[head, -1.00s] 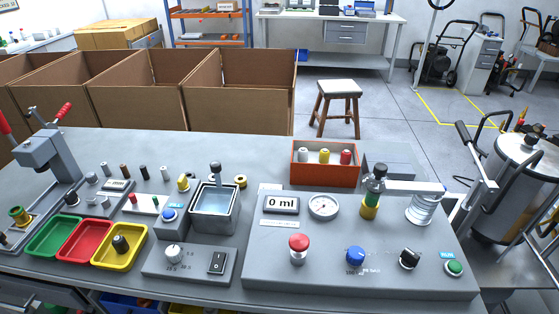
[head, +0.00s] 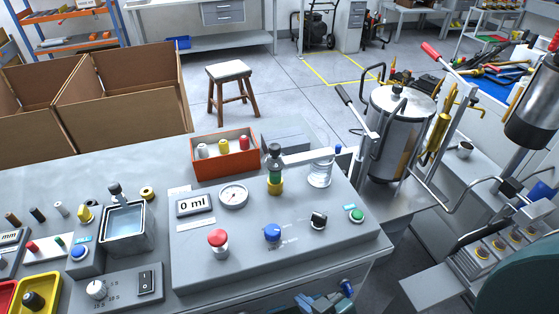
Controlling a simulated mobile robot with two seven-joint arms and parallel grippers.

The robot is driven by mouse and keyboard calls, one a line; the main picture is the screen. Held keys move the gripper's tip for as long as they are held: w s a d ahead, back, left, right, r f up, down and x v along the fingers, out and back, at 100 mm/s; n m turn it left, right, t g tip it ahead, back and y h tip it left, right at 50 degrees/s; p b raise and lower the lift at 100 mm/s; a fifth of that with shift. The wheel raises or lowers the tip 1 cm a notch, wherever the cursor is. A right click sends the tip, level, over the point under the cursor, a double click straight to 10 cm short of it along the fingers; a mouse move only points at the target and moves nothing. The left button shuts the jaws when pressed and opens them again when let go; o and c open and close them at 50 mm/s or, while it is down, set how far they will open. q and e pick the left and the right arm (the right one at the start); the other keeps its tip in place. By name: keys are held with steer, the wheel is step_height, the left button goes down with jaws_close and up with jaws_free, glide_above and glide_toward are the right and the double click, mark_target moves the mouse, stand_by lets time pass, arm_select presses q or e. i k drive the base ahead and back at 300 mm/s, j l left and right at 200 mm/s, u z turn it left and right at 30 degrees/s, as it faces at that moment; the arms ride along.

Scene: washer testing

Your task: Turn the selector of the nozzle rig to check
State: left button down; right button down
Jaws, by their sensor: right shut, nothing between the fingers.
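The nozzle rig (head: 260,255) is a grey sloped panel on the bench. A black selector knob (head: 318,219) stands on it, between a blue knob (head: 272,232) and a green button (head: 357,215). The knob's labels are too small to read. My right gripper (head: 328,299) shows partly at the bottom edge, in front of the bench, below and apart from the selector. It is shut and empty. My left gripper is not in view.
An orange bin (head: 223,167) with several capped cylinders stands behind the rig. A green and yellow bottle-like nozzle (head: 275,172) and a clear cup (head: 320,172) rise at its back. A steel tank (head: 400,130) stands to the right. Space above the selector is clear.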

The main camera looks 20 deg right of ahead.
mark_target(319, 220)
steer(key=l, duration=0.85)
steer(key=k+l, duration=0.1)
steer(key=l, duration=0.7)
